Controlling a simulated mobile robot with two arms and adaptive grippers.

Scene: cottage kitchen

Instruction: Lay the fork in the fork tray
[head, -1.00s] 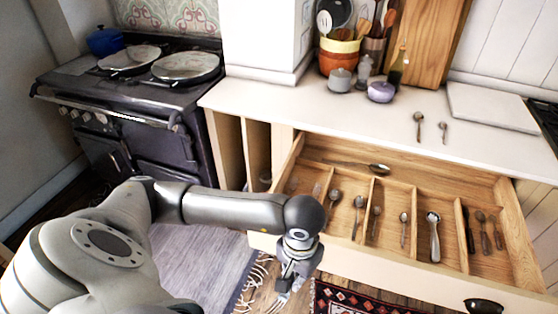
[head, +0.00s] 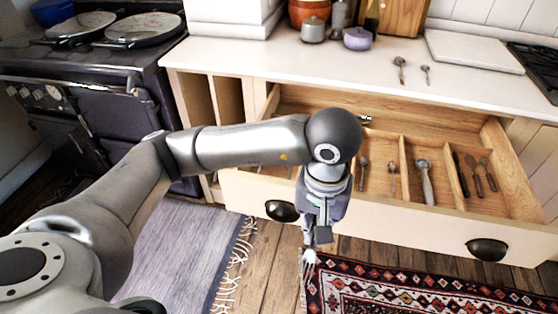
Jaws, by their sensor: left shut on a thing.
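My left gripper (head: 312,243) hangs pointing down just in front of the open drawer, over the floor. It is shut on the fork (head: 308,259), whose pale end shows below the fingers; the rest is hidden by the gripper. The wooden drawer (head: 460,210) is open under the counter and split into compartments. My left arm covers its left compartments, so I cannot tell which one is the fork tray. My right gripper is not in view.
Spoons (head: 423,180) and dark-handled cutlery (head: 475,176) lie in the right compartments. Two spoons (head: 400,68) lie on the white counter (head: 280,62) near a white board (head: 472,51). The stove (head: 100,90) stands at left. A patterned rug (head: 400,290) covers the floor at lower right.

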